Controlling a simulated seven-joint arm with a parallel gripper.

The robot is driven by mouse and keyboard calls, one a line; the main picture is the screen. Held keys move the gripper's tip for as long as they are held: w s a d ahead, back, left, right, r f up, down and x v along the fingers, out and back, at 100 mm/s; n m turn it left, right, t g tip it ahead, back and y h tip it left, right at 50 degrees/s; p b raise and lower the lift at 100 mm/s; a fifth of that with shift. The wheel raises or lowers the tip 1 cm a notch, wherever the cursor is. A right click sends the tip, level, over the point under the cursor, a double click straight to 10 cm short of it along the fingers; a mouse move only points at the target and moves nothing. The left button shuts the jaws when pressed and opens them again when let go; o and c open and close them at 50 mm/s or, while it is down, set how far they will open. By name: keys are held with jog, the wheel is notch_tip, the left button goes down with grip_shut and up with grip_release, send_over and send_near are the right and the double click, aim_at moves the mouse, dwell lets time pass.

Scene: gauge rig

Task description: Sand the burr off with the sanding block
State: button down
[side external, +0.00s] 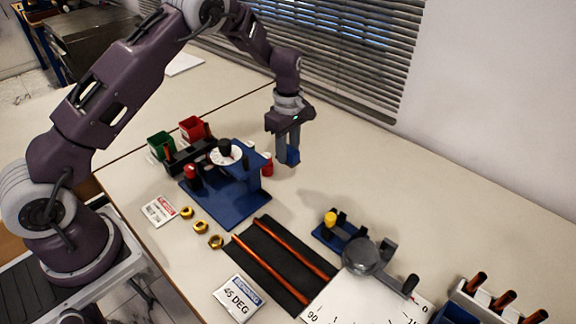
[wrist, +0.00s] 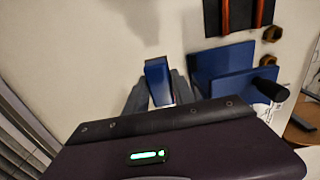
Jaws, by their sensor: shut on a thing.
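My gripper (side external: 288,157) is shut on a small blue block (side external: 293,158), which appears to be the sanding block. It holds the block above the bare table, to the right of the blue gauge stand (side external: 226,203). In the wrist view the block (wrist: 157,79) sits between the two grey fingers (wrist: 157,92). Two copper rods (side external: 297,248) lie on a black mat (side external: 262,262) in front of the stand. I cannot make out a burr on anything.
Red (side external: 192,128) and green (side external: 160,145) bins stand behind the gauge stand. Several brass nuts (side external: 201,227) lie beside the mat. A bending fixture (side external: 360,256) and a rack of copper pieces (side external: 503,300) stand at the right. The table right of my gripper is clear.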

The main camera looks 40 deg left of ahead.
notch_tip(320, 180, up, 10)
jog(key=shift+r, duration=0.2)
jog(key=a, duration=0.1)
send_over(207, 150)
notch_tip(207, 150, down, 4)
jog(key=shift+f, duration=2.25)
jog(key=shift+f, duration=0.55)
jog(key=shift+d, duration=0.75)
